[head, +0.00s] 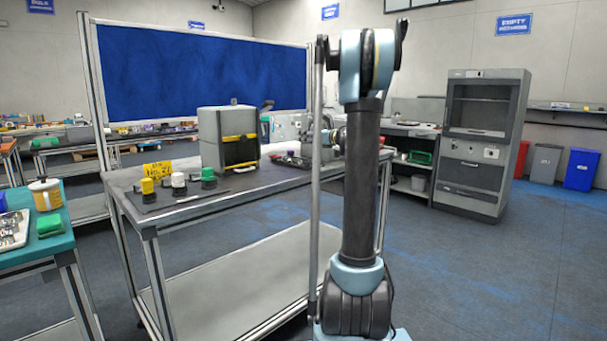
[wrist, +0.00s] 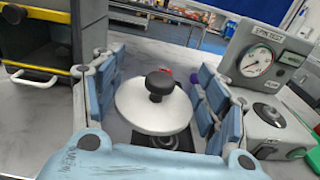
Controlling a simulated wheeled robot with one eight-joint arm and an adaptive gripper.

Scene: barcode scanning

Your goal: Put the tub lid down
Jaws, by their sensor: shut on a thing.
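The tub lid (wrist: 140,105) is a pale round disc with a black knob, seen in the wrist view. My gripper (wrist: 160,82) has its blue padded fingers on either side of the lid and is shut on it. The lid looks roughly level above the grey worktop; the gap below it is hard to judge. A dark thing shows partly under its near edge, mostly hidden. The tub itself I cannot make out. In the head view my arm stands in front of the bench (head: 262,188) and hides most of the gripper's area.
A dark box with a yellow bar (head: 228,138) stands on the bench, left of my gripper in the wrist view (wrist: 45,45). A gauge unit (wrist: 264,62) stands close at the right. Yellow, white and green capped items (head: 178,186) sit at the bench's left end.

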